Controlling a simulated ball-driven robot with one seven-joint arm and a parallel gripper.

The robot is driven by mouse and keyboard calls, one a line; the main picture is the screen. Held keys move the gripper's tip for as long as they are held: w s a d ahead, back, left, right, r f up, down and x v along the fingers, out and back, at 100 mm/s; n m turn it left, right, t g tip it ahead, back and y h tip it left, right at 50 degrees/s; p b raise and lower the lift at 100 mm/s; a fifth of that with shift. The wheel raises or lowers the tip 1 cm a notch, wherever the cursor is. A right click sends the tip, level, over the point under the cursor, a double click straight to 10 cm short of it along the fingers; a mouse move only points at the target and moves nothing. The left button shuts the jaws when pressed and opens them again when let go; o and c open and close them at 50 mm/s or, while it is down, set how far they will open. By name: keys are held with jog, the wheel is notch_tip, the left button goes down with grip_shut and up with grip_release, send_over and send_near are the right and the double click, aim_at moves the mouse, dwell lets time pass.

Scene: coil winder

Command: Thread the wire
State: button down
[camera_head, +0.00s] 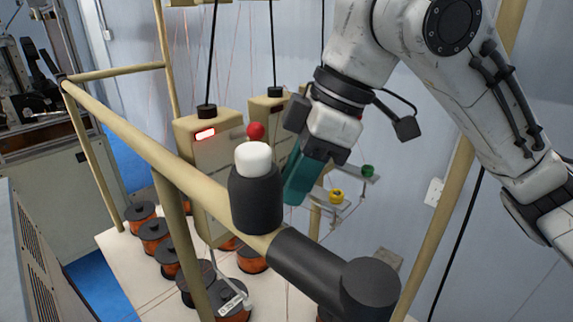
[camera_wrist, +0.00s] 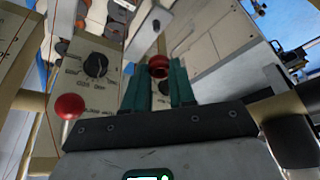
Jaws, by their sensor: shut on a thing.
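My gripper (camera_wrist: 159,84) has two teal fingers. In the wrist view a small red round piece (camera_wrist: 158,66) with a dark centre sits between their tips, and the fingers are closed on it with a narrow gap below. In the head view the gripper (camera_head: 296,190) points down beside the winder's tan machine box (camera_head: 201,150), and its tips partly hide what they hold. Thin reddish wires (camera_head: 236,60) run up behind the box. I cannot make out a wire end at the fingertips.
A red lever knob (camera_head: 256,131) stands by the box; it also shows in the wrist view (camera_wrist: 69,106). A yellow piece (camera_head: 336,196) and a green piece (camera_head: 368,171) sit on small plates to the right. Copper spools (camera_head: 154,233) stand below. A tan rail (camera_head: 130,135) crosses in front.

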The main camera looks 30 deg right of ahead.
aim_at(292, 228)
jog(key=shift+f+b, duration=0.4)
jog(key=shift+f, duration=0.85)
jog(key=shift+f+b, duration=1.15)
jog(key=shift+s+f, duration=0.1)
jog(key=shift+f, duration=0.1)
jog(key=shift+f, duration=0.35)
jog(key=shift+f+b, duration=0.45)
jog(key=shift+f, duration=0.05)
jog(key=c, duration=0.8)
grip_release()
jog(key=shift+c, duration=0.2)
jog(key=shift+d+r, duration=0.1)
jog(key=v, duration=1)
jog(key=shift+r+b, duration=0.3)
jog(key=shift+b, duration=0.15)
